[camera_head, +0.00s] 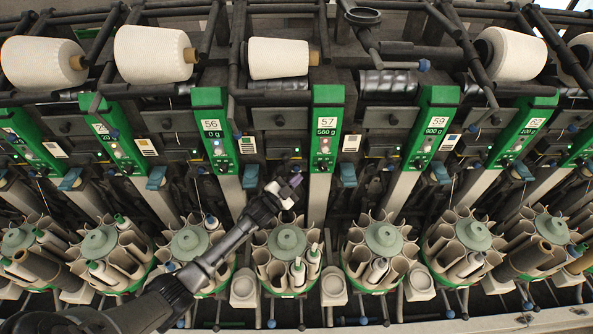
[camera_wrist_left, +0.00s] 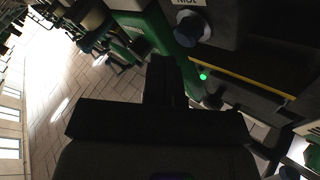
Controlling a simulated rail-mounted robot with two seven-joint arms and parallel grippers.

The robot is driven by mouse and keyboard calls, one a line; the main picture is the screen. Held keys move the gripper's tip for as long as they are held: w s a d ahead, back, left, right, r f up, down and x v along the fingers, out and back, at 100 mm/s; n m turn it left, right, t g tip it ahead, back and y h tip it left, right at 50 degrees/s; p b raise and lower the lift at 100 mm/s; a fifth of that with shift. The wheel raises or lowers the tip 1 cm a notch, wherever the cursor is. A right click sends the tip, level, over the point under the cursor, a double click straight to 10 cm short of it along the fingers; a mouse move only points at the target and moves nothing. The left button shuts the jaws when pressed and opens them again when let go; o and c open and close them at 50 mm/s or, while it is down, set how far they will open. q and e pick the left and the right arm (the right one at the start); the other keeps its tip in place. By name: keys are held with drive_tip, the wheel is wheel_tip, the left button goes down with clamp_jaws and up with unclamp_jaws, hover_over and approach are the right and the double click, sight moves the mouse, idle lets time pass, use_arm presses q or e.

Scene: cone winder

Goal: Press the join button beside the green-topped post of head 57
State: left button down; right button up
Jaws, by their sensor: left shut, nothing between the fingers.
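My left gripper (camera_head: 290,184) is shut and empty, in front of the machine, below and left of that post. In the left wrist view its dark fingers (camera_wrist_left: 166,82) point up the picture. A blue round button (camera_wrist_left: 191,27) sits under a JOIN label seen upside down, beside a green post. It is up and right of the fingertips, with a visible gap in the picture. Its head number is not visible there. My right gripper is not in view.
Green posts of heads 56 (camera_head: 211,97) and 59 (camera_head: 437,97) stand either side. White yarn cones (camera_head: 279,58) lie above. Round bobbin magazines (camera_head: 286,240) line the front below my gripper. A small green light (camera_wrist_left: 203,77) glows near the blue button.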

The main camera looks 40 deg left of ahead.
use_arm(q)
drive_tip(key=shift+w+a, duration=0.1)
idle(0.7)
drive_tip(key=shift+w+a, duration=0.2)
drive_tip(key=shift+w+a+b, duration=0.1)
drive_tip(key=shift+w+b, duration=0.05)
drive_tip(key=shift+b, duration=0.2)
idle(0.5)
drive_tip(key=shift+w+a, duration=0.2)
drive_tip(key=shift+s+d, duration=0.1)
idle(0.6)
drive_tip(key=shift+s+d+p, duration=0.45)
drive_tip(key=shift+s+d, duration=0.05)
drive_tip(key=shift+s, duration=0.1)
